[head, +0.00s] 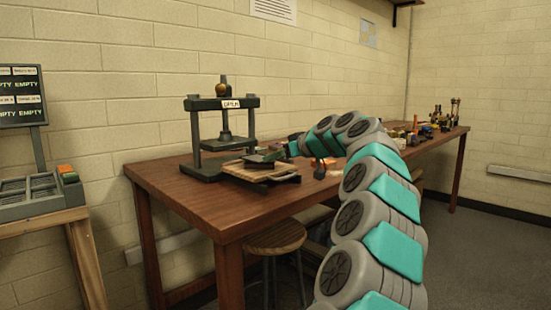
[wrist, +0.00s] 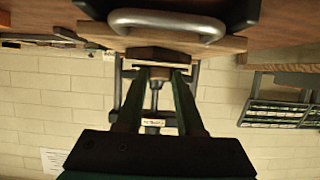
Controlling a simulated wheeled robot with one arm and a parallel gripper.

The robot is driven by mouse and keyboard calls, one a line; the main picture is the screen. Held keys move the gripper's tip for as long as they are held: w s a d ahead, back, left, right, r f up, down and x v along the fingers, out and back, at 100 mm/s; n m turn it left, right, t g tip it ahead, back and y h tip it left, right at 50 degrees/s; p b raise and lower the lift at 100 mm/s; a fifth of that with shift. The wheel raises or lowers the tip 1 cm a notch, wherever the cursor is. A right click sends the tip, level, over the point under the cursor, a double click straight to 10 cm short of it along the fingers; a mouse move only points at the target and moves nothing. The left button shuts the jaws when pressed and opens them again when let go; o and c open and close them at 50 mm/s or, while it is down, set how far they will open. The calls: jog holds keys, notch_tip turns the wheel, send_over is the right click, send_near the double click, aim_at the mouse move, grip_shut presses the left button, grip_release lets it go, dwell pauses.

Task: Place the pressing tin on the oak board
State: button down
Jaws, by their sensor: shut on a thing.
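The oak board (head: 258,173), pale with a handle at its near end, lies on the brown table in front of the press. In the wrist view, which is upside down, its metal handle (wrist: 165,22) is close to my camera. My gripper (head: 262,157) reaches in from the right, low over the board. In the wrist view my gripper (wrist: 157,75) is shut on a small dark brown block (wrist: 160,54), which seems to be the pressing tin. My fingers partly hide it. I cannot tell whether it touches the board.
A dark press (head: 222,135) with a sign stands just behind the board. A stool (head: 274,240) is under the table (head: 190,190). Several bottles and small items (head: 440,120) crowd the far right end. A rack with a screen (head: 38,190) stands at left.

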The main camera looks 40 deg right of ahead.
jog(key=shift+f, duration=0.15)
jog(key=shift+f, duration=0.15)
jog(key=c, duration=0.5)
grip_release()
jog(key=shift+r, duration=0.2)
jog(key=b+v, duration=0.1)
jog(key=v, duration=1.1)
jog(key=shift+a+b, duration=0.1)
jog(key=shift+b, duration=0.25)
